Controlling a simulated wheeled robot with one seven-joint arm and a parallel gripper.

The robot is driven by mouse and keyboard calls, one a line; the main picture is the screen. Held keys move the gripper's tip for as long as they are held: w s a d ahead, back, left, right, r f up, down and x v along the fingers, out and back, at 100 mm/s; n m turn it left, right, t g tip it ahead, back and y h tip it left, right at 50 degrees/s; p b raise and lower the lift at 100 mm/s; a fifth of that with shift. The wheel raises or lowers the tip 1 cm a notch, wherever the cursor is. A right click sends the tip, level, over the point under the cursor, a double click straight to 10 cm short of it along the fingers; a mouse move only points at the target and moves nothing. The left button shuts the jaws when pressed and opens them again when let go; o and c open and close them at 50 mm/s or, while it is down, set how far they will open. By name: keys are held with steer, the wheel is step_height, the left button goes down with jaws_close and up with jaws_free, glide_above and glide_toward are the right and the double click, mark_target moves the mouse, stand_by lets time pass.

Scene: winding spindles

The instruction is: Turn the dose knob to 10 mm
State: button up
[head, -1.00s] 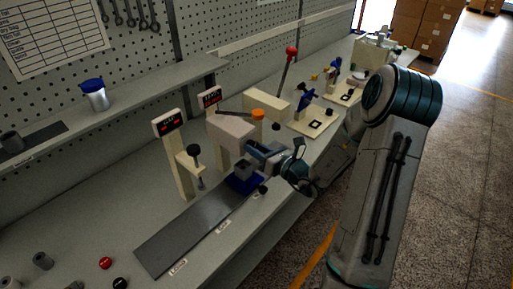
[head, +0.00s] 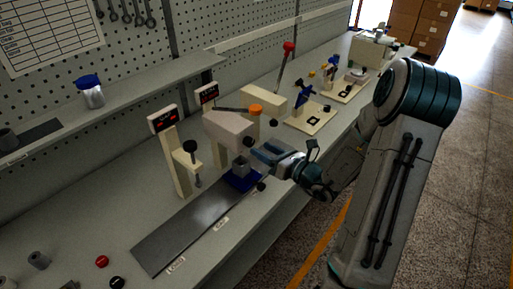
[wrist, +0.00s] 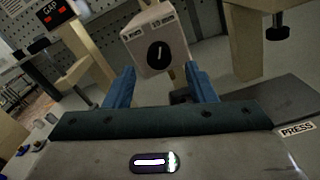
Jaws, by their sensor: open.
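The dose knob (wrist: 158,54) is a round black knob with a white pointer line on the front of a pale block (wrist: 146,25). The labels above it read 5 mm on the left and 10 mm on the right. The pointer is near upright, its top leaning slightly right. In the head view the knob (head: 248,142) shows at the right end of the block (head: 228,127). My gripper (wrist: 160,80) is open, with one blue finger on each side below the knob, and looks apart from it. In the head view my gripper (head: 262,156) is just right of the knob.
A blue holder (head: 241,182) with a grey block stands below the knob. A dark metal strip (head: 185,235) with labels runs along the bench front. A post with a red display (head: 163,118) and a lever stands left. Other bench stations stand behind.

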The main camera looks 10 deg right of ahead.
steer(key=b+v, duration=0.1)
steer(key=v, duration=0.8)
steer(key=s+a+r+n+g, duration=0.2)
steer(key=s+a+n+g, duration=1.1)
steer(key=n, duration=0.5)
steer(key=s+d+r+n+t+h, duration=0.2)
steer(key=s+d+r+n+h, duration=0.2)
steer(key=n+h, duration=0.6)
steer(key=d+r+n, duration=0.1)
steer(key=n, duration=0.3)
steer(key=shift+r+n+h, duration=0.3)
steer(key=shift+r, duration=0.05)
